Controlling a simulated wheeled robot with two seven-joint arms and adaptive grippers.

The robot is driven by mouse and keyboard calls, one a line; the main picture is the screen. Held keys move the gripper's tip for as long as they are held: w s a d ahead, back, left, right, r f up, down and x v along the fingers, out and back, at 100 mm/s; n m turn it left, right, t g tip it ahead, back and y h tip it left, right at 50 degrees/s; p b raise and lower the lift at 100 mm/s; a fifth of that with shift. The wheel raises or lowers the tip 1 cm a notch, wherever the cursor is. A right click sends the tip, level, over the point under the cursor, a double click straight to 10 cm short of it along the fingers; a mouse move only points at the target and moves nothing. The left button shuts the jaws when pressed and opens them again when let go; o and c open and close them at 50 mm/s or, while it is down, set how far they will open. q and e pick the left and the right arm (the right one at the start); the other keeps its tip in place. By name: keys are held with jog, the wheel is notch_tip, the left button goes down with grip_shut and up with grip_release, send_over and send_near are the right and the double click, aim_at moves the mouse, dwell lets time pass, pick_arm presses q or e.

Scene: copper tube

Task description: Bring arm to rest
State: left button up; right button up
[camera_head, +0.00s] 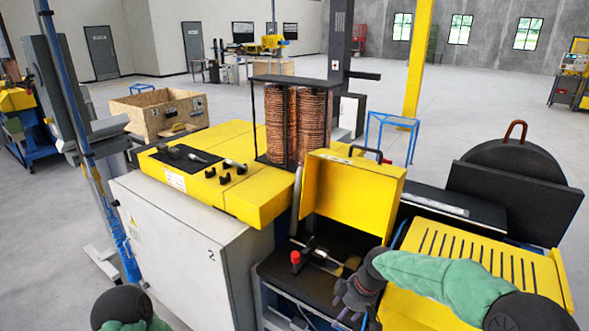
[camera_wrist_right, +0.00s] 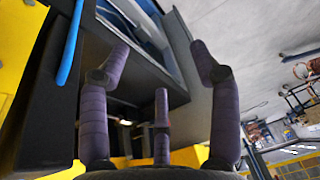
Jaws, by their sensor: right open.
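My right gripper (camera_head: 352,297) hangs in front of the machine's open dark bay (camera_head: 318,268), below the raised yellow lid (camera_head: 352,192). In the right wrist view the purple fingers of the right gripper (camera_wrist_right: 160,68) are spread wide with nothing between them. Only a dark rounded part and a bit of green of my left arm (camera_head: 122,305) show at the bottom left; the left gripper is out of view. Copper tube coils (camera_head: 278,125) stand upright in a black frame on the yellow machine.
A red-knobbed fixture (camera_head: 295,258) sits in the bay close to the right gripper. A slotted yellow panel (camera_head: 480,255) lies under my right forearm. A grey cabinet (camera_head: 190,255) and a blue post (camera_head: 85,150) stand left. A wooden crate (camera_head: 160,112) is behind.

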jog(key=s+a+f+m+b, duration=0.1)
jog(key=s+f+m, duration=0.25)
jog(key=f, duration=0.65)
jog(key=s+a+f+m+b, duration=0.15)
jog(key=s+f, duration=0.25)
jog(key=f, duration=0.5)
pick_arm(q)
jog(key=f, duration=0.2)
jog(key=f+b, duration=0.1)
jog(key=shift+w+f, duration=0.35)
jog(key=shift+f, duration=0.05)
pick_arm(e)
jog(key=s+a+f+m+g, duration=0.1)
jog(key=s+f+m, duration=0.7)
jog(key=s+f, duration=0.4)
jog(key=s, duration=0.5)
jog(key=shift+s+a+y, duration=0.2)
jog(key=shift+s+y, duration=0.1)
jog(key=shift+s, duration=0.1)
